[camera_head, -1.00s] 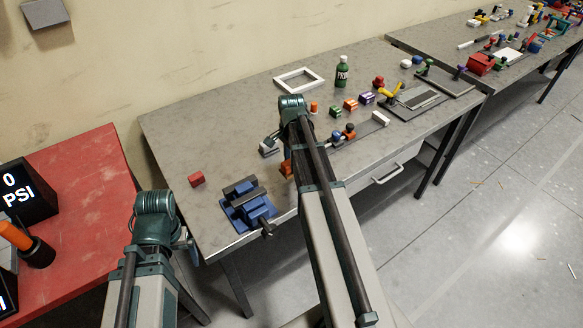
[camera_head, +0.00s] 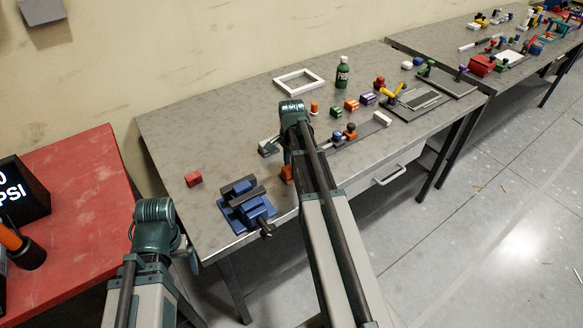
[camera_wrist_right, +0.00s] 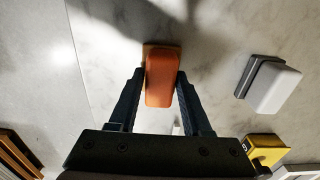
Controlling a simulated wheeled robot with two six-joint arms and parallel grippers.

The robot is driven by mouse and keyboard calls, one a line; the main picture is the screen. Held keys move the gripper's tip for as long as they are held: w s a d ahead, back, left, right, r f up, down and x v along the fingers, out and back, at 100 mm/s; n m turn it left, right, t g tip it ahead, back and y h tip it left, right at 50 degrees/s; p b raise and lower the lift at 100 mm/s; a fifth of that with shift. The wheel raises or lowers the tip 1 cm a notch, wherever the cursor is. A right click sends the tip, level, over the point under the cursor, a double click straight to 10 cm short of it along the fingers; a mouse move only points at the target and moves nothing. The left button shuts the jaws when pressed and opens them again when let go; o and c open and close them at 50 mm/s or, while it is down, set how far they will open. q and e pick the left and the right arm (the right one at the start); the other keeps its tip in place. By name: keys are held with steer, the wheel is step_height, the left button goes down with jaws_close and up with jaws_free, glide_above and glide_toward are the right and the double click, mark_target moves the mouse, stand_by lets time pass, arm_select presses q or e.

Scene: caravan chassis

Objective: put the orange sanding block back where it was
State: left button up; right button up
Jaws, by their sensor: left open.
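The orange sanding block (camera_wrist_right: 163,78) lies between the two fingertips of my right gripper (camera_wrist_right: 161,84) in the right wrist view. The fingers touch its sides, and its tan layer shows at the far and left edges. The block also shows in the head view (camera_head: 287,173), partly behind my right arm, near the front edge of the table. I cannot tell whether it rests on the table or hangs just above it. My left gripper (camera_head: 191,257) is open and empty, mostly hidden behind its own wrist, left of the table's front corner.
A blue vise (camera_head: 245,207) and a red block (camera_head: 193,180) are on the grey table (camera_head: 200,145). A grey-and-white block (camera_wrist_right: 272,87) lies right of the sanding block, a yellow item (camera_wrist_right: 264,148) nearer. Several small coloured objects stand further right. The table's back left is clear.

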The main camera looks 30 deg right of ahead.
steer(key=shift+o, duration=1.3)
step_height(320, 180, up, 12)
steer(key=p, duration=1.2)
steer(key=shift+r, duration=0.15)
steer(key=s+a+n, duration=0.1)
steer(key=a+n, duration=0.1)
steer(key=a, duration=0.3)
steer(key=s+a+n, duration=0.2)
steer(key=a+n, duration=0.1)
steer(key=a, duration=0.2)
steer(key=s+a+n, duration=0.1)
steer(key=a+n, duration=0.2)
steer(key=a, duration=0.2)
steer(key=shift+s+a, duration=0.1)
steer(key=shift+s, duration=0.3)
steer(key=s+a+n+h, duration=0.1)
steer(key=s+a+n, duration=1)
steer(key=a+n, duration=0.2)
steer(key=shift+s+a, duration=0.35)
steer(key=shift+a, duration=0.75)
